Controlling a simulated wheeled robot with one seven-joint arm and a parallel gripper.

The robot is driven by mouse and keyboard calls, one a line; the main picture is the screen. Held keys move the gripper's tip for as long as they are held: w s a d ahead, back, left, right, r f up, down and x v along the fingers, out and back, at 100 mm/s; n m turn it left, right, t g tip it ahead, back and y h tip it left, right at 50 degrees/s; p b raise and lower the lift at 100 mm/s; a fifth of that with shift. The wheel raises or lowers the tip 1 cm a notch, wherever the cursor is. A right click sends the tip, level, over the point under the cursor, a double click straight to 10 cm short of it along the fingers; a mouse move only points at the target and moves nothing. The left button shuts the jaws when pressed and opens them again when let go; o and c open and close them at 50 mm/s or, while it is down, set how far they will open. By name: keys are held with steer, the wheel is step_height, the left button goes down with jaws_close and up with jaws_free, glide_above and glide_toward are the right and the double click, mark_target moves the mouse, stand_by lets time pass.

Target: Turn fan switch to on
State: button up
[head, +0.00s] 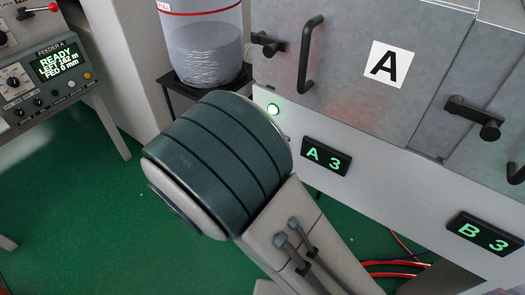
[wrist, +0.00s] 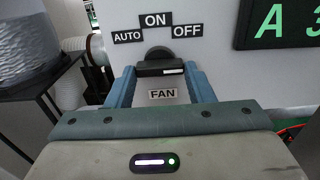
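The fan switch (wrist: 160,66) is a black rotary knob on a pale panel, in the middle of the wrist view. Its bar lies about level, with a white mark toward the right end. AUTO, ON and OFF labels (wrist: 156,20) sit above it, and a FAN label (wrist: 162,94) below. My gripper (wrist: 160,78) has its two blue fingers wide apart, one on each side of the knob. I cannot tell whether they touch it. In the head view my arm hides the switch and the gripper.
A display reading A 3 (head: 326,157) is right of the switch area, near a lit green button (head: 273,109). A cabinet door marked A (head: 350,60) has a protruding handle (head: 310,55). A clear container (head: 203,45) stands on a black stand at left. Red cables (head: 395,268) lie low at right.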

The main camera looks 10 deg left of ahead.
steer(key=o, duration=0.4)
steer(key=shift+c, duration=0.2)
steer(key=p+v, duration=0.1)
steer(key=v, duration=1.3)
steer(key=shift+f, duration=0.1)
